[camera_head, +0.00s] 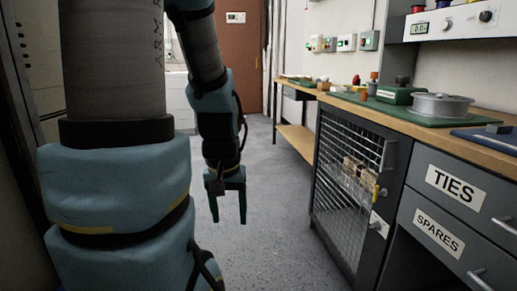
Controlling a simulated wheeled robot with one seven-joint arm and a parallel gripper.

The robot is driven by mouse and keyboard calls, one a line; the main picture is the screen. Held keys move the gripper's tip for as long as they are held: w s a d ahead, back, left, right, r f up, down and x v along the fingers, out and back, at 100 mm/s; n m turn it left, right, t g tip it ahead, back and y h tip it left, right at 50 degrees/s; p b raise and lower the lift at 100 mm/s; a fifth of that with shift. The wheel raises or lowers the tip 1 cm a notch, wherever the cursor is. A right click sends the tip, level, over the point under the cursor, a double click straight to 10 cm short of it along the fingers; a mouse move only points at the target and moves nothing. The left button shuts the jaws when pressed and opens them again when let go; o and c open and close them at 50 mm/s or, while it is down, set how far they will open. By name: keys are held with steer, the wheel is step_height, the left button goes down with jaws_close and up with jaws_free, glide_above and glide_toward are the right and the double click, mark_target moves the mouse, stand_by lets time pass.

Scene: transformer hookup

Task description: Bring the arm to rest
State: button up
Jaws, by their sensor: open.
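My gripper (228,216) hangs at the end of my arm, fingers pointing down over the bare floor. Its two teal fingers are apart, with nothing between them. It is left of the workbench and clear of it, touching nothing that I can see. My arm comes down from the top of the view, and its thick lower links fill the left side. Part of the room behind those links is hidden.
The workbench (490,146) runs along the right, with a mesh-door cabinet (338,190) and drawers marked TIES (455,187) and SPARES (438,233). A metal pan (441,106) and a green box (396,95) stand on top. The floor (275,215) between is clear.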

step_height(320, 180, up, 26)
steer(key=p, duration=2.3)
steer(key=shift+c, duration=0.3)
